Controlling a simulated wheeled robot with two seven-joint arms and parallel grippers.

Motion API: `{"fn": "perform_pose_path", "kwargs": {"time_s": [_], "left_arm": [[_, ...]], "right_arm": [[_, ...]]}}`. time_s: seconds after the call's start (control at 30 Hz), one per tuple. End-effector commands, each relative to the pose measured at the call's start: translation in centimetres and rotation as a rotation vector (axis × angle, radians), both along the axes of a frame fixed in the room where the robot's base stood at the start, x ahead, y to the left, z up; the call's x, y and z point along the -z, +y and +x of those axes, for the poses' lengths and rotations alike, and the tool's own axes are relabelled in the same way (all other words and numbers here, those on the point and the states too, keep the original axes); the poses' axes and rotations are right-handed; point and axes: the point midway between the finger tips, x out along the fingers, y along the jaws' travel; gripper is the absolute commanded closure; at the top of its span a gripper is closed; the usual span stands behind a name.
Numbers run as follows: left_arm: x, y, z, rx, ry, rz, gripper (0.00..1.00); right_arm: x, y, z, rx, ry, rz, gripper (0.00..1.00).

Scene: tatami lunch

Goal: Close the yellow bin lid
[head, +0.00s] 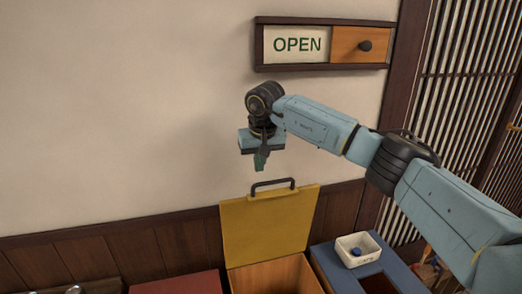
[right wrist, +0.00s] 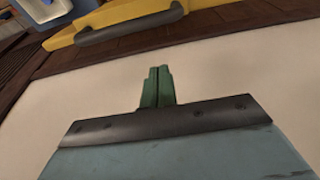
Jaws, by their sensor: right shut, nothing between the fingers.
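The yellow bin lid (head: 265,226) stands raised, close to upright, against the wall at the back of its open bin (head: 275,276). A dark handle (head: 273,186) sits on its top edge. In the right wrist view the yellow lid (right wrist: 128,14) and its dark handle (right wrist: 130,24) show upside down at the top. My right gripper (head: 261,161) hangs pointing down above the lid's top edge, a little left of the handle and apart from it. Its green fingers (right wrist: 157,88) are together and empty. My left gripper is not in view.
A red surface (head: 180,284) lies left of the bin. A blue bin top (head: 330,262) on the right bears a white tray (head: 357,243) with a blue item. An OPEN sign (head: 297,45) with a sliding orange panel hangs on the wall above. The wall left of my gripper is clear.

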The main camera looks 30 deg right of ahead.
Motion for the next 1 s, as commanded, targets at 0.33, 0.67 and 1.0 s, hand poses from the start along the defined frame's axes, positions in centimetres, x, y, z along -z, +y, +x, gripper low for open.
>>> {"fn": "perform_pose_path", "kwargs": {"time_s": [0.33,0.67,1.0], "left_arm": [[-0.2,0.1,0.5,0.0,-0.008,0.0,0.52],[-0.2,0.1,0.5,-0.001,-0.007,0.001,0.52],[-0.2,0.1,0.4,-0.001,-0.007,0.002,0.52]], "right_arm": [[1.4,0.5,-2.3,-0.001,0.0,0.001,1.0],[1.3,0.8,-3.6,0.001,0.001,0.0,1.0],[1.3,1.0,-3.4,-0.002,-0.003,0.0,1.0]]}}
